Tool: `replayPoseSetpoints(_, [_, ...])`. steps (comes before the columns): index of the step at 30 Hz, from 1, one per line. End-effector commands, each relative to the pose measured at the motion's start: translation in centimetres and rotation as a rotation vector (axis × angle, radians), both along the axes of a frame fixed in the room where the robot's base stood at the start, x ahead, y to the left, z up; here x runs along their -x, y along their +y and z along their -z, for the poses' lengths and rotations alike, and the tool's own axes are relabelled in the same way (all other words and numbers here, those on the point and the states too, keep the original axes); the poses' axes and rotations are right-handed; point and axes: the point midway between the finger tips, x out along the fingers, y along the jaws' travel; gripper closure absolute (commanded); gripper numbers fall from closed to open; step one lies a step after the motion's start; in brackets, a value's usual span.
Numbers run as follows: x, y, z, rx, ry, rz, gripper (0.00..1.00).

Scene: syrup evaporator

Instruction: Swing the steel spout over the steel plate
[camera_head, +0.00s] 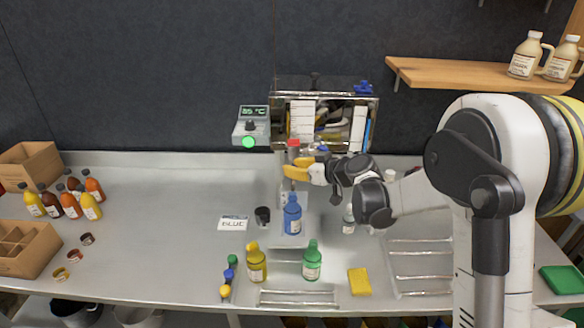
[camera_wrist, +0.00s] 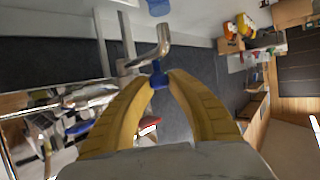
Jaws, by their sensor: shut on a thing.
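My gripper (camera_head: 290,172) has yellow fingers, closed on a small blue knob (camera_wrist: 158,79) at the steel spout, in front of the evaporator. The steel spout (camera_wrist: 152,55) is a bent, shiny tube in the wrist view. Its free end points toward a blue bottle (camera_wrist: 158,8) at the top edge. In the head view my fingers hide most of the spout. The steel plate (camera_head: 280,241) lies on the bench below the gripper, with the blue bottle (camera_head: 293,216) upright on it. I cannot tell whether the spout's end is over the plate.
The evaporator (camera_head: 325,95) stands behind, with a lit display (camera_head: 254,112) at its left. A "BLUE" card (camera_head: 233,223) and a dark cap (camera_head: 262,215) lie left of the plate. Yellow (camera_head: 257,265) and green (camera_head: 312,263) bottles stand in front. The left bench middle is clear.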

Motion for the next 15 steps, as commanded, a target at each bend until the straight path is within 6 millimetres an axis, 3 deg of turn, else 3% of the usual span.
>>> replayPoseSetpoints(1, [0.09, -0.06, 0.13, 0.003, 0.002, 0.000, 0.77])
replayPoseSetpoints(3, [0.08, -0.06, 0.12, 0.003, 0.002, 0.000, 0.57])
replayPoseSetpoints(15, [0.53, -0.62, -0.28, 0.002, 0.001, 0.003, 0.57])
